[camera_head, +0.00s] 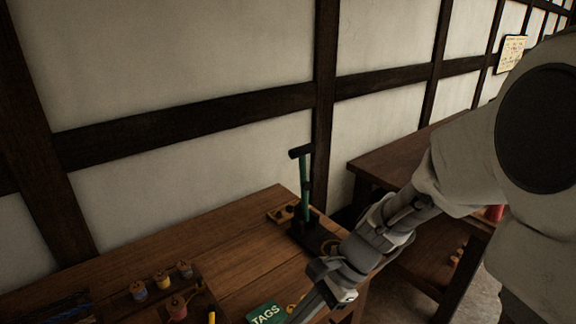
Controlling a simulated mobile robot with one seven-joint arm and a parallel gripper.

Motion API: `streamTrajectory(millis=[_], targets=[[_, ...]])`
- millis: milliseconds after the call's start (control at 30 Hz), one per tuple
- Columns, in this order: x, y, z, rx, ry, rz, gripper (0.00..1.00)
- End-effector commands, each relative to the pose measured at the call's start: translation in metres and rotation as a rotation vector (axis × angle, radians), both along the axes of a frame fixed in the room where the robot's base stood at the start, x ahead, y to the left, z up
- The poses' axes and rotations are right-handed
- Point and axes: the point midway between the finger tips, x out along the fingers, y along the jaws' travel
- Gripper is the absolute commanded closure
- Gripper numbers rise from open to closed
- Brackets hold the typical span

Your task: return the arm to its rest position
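My arm reaches in from the right edge, with a large pale upper part and grey jointed links running down to the left. My gripper (310,304) is at the low end of the arm, over the near right part of the wooden workbench (225,245). It is seen from above and behind and runs toward the bottom edge. Its fingertips are not clearly visible, so I cannot tell whether it is open or holds anything. A green card marked TAGS (266,314) lies on the bench just left of it.
A green-handled upright tool (304,190) on a dark base stands behind my gripper. Several small coloured spools (162,280) sit at the left. A second wooden table (395,158) stands behind my arm. A timbered wall (180,60) closes the back. The bench's middle is mostly clear.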

Motion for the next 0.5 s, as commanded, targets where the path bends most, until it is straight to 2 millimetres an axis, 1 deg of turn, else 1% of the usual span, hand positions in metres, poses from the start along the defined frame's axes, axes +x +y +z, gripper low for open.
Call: streamTrajectory(millis=[33, 200, 500], targets=[[-0.003, -0.006, 0.011, -0.033, -0.071, 0.054, 1.00], [-0.014, -0.031, 0.040, -0.157, -0.290, 0.250, 1.00], [-0.035, -0.077, 0.091, -0.404, -0.633, 0.582, 1.00]])
